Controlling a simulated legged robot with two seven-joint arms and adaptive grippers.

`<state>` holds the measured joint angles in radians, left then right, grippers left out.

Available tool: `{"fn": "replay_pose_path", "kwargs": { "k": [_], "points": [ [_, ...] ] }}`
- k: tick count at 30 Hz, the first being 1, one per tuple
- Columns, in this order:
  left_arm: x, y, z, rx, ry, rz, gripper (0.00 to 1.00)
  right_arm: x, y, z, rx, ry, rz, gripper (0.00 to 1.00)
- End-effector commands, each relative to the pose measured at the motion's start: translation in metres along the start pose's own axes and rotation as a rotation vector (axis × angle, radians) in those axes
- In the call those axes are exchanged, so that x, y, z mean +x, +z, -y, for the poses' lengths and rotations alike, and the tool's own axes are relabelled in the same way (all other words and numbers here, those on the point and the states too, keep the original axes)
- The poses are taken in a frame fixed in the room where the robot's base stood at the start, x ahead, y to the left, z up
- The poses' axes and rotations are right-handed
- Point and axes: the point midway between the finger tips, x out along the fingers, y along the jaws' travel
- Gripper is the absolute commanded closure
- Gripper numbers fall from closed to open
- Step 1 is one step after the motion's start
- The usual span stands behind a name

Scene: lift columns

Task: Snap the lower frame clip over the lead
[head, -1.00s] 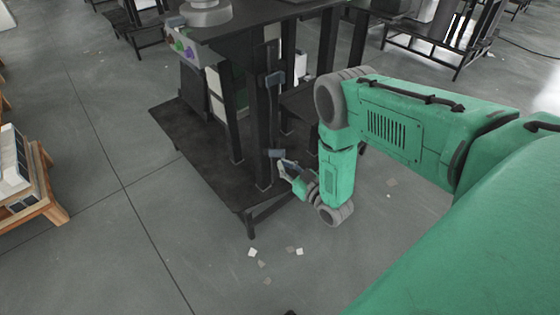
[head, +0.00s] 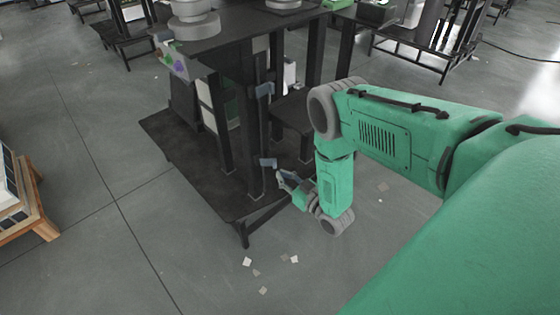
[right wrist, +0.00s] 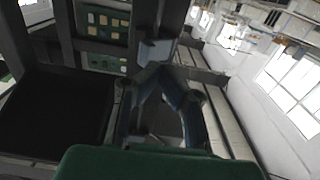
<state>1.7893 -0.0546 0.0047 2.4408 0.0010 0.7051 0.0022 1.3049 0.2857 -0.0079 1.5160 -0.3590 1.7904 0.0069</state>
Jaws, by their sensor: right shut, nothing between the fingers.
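The lower frame clip (head: 268,162) is a small blue-grey piece on a dark upright post of the black frame. In the right wrist view, a grey block (right wrist: 157,49), apparently this clip, is just beyond my fingertips. My right gripper (head: 280,175) is shut and empty, just below and right of the clip in the head view. Its two blue-grey fingers (right wrist: 164,72) meet at the tips in the wrist view. I cannot tell whether they touch the clip. I cannot make out the lead against the dark post. My left gripper is not in view.
A similar upper clip (head: 264,89) is higher on the post. The black frame has a dark base plate (head: 180,150) and a top with grey round parts (head: 194,25). Pale scraps (head: 262,291) lie on the floor. A wooden pallet (head: 38,215) is at left.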

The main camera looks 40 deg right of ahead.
Motion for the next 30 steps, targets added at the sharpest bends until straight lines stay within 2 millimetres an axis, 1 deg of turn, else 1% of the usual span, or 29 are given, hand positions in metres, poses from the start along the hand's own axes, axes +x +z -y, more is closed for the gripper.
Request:
{"fn": "replay_pose_path", "kwargs": {
  "k": [3, 7, 17, 30],
  "points": [
    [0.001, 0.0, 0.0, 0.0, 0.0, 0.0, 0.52, 0.0, -0.001, -0.008, -0.002, 0.0, 0.0, 1.0],
    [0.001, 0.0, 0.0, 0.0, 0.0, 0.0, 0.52, 0.0, -0.001, -0.012, -0.001, -0.001, 0.0, 1.0],
    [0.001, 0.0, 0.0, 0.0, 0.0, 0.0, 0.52, 0.001, -0.001, -0.012, -0.001, -0.001, 0.0, 1.0],
    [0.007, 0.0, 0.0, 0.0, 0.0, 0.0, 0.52, 0.014, -0.001, -0.012, 0.0, -0.001, 0.0, 1.0]
  ]
}}
